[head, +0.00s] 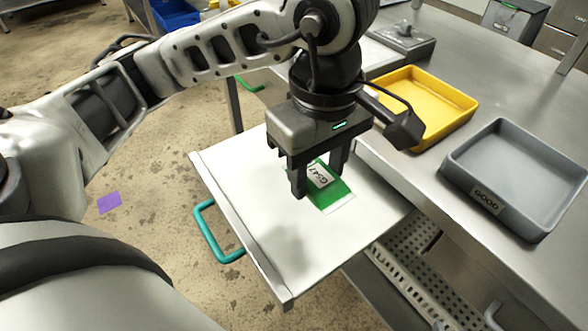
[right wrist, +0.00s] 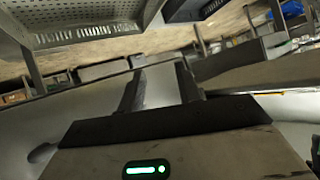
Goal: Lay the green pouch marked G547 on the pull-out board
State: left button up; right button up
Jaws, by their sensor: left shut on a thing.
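The green pouch (head: 334,190) has a white label reading G547 and a pale end strip. In the head view my left gripper (head: 320,184) points down over the pull-out board (head: 236,187) and is shut on the pouch. The pouch is over the board's right part; I cannot tell whether it touches the surface. The gripper fingers hide part of the pouch. The white board is pulled out from the steel bench and has a teal handle (head: 212,238). My right gripper (right wrist: 162,85) shows in the right wrist view, its fingers apart with nothing clearly between them.
A yellow tray (head: 467,101) and a grey tray marked GOOD (head: 472,188) stand on the steel bench right of the board. A perforated metal basket (head: 405,255) is below the bench edge. A purple patch (head: 109,203) lies on the floor. The board's left and front areas are bare.

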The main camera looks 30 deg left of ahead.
pick_arm(q)
jog(key=a, duration=0.1)
jog(key=w+a+f, duration=0.2)
jog(key=a, duration=0.1)
jog(key=shift+w+f, duration=0.1)
jog(key=shift+w, duration=0.1)
send_over(286, 184)
jog(key=d, duration=0.1)
jog(key=f, duration=0.5)
jog(key=shift+s, duration=0.3)
jog(key=shift+w+a+f, duration=0.2)
jog(key=shift+a+f, duration=0.1)
jog(key=shift+f, duration=0.1)
notch_tip(286, 184, down, 3)
jog(key=shift+w+a+f, duration=0.1)
jog(key=shift+a, duration=0.05)
jog(key=shift+f, duration=0.15)
jog(key=shift+f, duration=0.1)
jog(key=shift+f+b, duration=0.2)
jog(key=shift+b, duration=0.15)
jog(key=o, duration=0.7)
jog(key=shift+r, duration=0.15)
jog(key=shift+c, duration=0.2)
